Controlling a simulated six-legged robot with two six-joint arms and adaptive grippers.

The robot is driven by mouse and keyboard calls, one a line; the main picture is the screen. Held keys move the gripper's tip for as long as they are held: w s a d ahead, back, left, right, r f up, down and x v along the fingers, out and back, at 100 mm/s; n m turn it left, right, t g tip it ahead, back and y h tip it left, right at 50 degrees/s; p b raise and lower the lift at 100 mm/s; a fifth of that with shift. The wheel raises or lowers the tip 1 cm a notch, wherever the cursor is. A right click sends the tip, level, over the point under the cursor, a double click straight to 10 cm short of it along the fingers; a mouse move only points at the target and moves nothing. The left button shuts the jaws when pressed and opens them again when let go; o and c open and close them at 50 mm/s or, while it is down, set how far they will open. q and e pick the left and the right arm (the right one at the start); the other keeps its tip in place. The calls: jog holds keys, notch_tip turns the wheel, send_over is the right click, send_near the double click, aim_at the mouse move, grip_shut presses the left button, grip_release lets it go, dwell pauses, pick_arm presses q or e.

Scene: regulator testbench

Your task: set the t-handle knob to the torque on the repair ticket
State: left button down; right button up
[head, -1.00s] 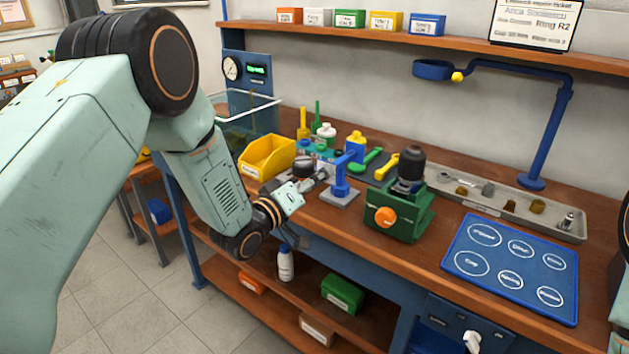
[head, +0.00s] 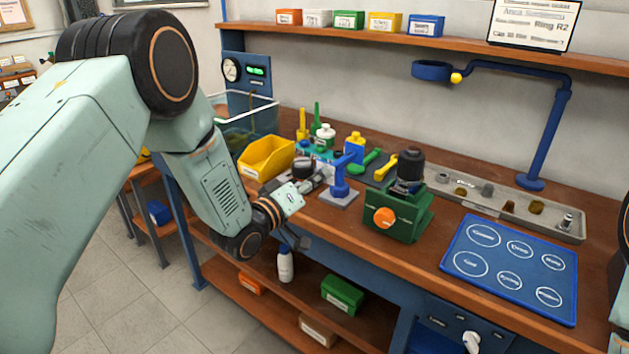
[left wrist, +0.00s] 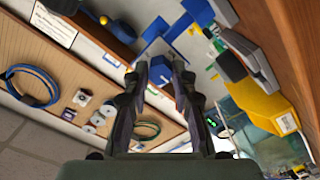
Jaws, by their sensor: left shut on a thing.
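The blue T-handle knob (head: 342,172) stands upright on a grey plate on the bench, with a short blue bar at its top. My left gripper (head: 322,178) reaches it from the left. In the left wrist view my left gripper (left wrist: 161,72) has its two fingers close together around a blue part, shut on what appears to be the knob; the fingers hide much of it. My right gripper is out of view.
A green fixture (head: 398,215) with an orange dial stands right of the knob. A yellow bin (head: 266,155) and a dark round part (head: 303,167) lie close to my left gripper. A blue mat (head: 510,268) and a grey tray (head: 484,209) fill the right side.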

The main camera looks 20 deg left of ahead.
pick_arm(q)
jog(key=shift+m+b, duration=1.65)
jog(key=shift+m, duration=16.25)
jog(key=c, duration=1.1)
grip_release()
